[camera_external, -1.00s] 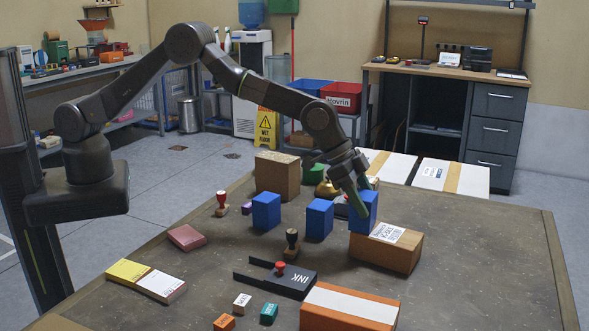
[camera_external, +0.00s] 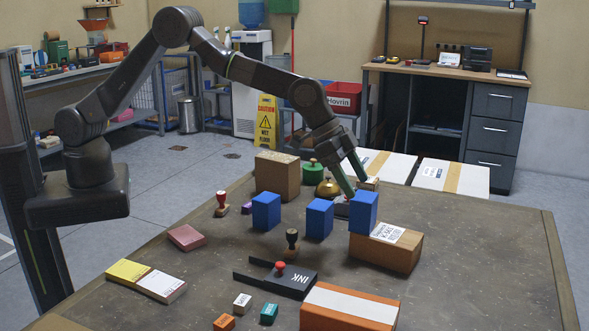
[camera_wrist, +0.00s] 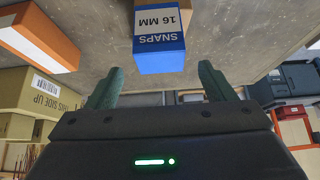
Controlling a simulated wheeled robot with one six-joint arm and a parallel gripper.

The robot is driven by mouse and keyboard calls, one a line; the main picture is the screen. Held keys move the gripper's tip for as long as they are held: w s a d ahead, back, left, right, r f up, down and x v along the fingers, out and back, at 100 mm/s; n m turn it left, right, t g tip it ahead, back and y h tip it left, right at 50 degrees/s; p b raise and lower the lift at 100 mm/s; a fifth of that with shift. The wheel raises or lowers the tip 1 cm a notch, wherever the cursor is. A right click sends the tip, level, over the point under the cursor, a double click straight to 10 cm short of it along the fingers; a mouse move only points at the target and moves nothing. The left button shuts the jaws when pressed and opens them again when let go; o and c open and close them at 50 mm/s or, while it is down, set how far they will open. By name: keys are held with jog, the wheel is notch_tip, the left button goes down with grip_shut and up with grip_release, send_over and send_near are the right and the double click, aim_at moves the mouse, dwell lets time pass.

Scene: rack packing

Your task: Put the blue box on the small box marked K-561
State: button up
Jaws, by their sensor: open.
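A blue box (camera_external: 363,212) stands upright on the left end of a brown small box (camera_external: 388,252) in the external view. The brown box has a white label on top; its print is too small to read surely. In the wrist view the blue box (camera_wrist: 160,50) shows a label reading SNAPS 16 MM, with part of the brown box (camera_wrist: 203,14) behind it. My gripper (camera_external: 357,186) is open and empty, its fingers apart from the blue box, just above and behind it. Two other blue boxes stand on the table, one at left (camera_external: 266,211) and one in the middle (camera_external: 319,219).
A black INK tray (camera_external: 290,283) and an orange box (camera_external: 350,308) lie in front. The table's right side (camera_external: 480,265) is clear.

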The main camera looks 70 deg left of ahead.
jog(key=v, duration=0.6)
jog(key=shift+r+b, duration=0.2)
jog(key=shift+b, duration=0.2)
jog(key=shift+s+a, duration=0.1)
